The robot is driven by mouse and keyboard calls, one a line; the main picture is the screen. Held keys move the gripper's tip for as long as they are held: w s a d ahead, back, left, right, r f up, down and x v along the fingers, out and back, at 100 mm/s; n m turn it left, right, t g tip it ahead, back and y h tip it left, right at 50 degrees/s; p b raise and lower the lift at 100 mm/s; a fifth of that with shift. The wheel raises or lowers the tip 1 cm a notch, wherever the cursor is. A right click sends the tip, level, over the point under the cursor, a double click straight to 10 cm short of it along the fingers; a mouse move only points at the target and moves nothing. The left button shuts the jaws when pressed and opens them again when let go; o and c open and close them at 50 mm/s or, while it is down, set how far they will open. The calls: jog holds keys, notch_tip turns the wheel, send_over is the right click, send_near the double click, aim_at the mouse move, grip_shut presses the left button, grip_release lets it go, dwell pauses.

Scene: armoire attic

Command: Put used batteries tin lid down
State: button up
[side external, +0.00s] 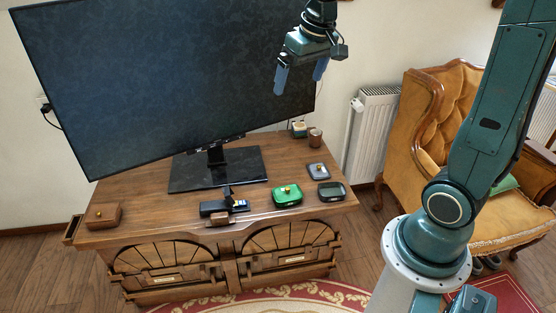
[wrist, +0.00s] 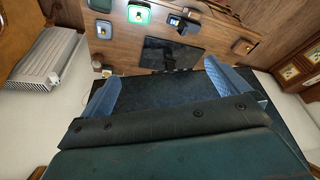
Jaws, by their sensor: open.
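A dark open-topped tin (side external: 331,192) stands at the right front of the wooden cabinet top; part of it shows at the top edge of the wrist view (wrist: 100,5). A grey flat lid with a small brass knob (side external: 318,171) lies behind it, knob up, apart from the tin; it also shows in the wrist view (wrist: 103,29). A bright green tin with a brass knob (side external: 287,195) stands left of them, closed. I cannot read any label showing which is the used batteries tin. My gripper (side external: 300,76) is open and empty, high above the cabinet, in front of the monitor's right side.
A large tilted monitor (side external: 165,75) on a black base (side external: 215,172) fills the cabinet's back. A black holder with blue and yellow items (side external: 225,207), a wooden knobbed box (side external: 103,215) and small cups (side external: 315,138) stand around. Bare wood lies left of the base.

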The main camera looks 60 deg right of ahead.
jog(key=s+a+n+t, duration=0.1)
jog(key=s+a, duration=0.4)
jog(key=s, duration=0.4)
jog(key=s+a+n+t+y, duration=0.1)
jog(key=s+a+n, duration=0.1)
jog(key=s+a, duration=0.3)
jog(key=s, duration=0.4)
jog(key=shift+f, duration=0.15)
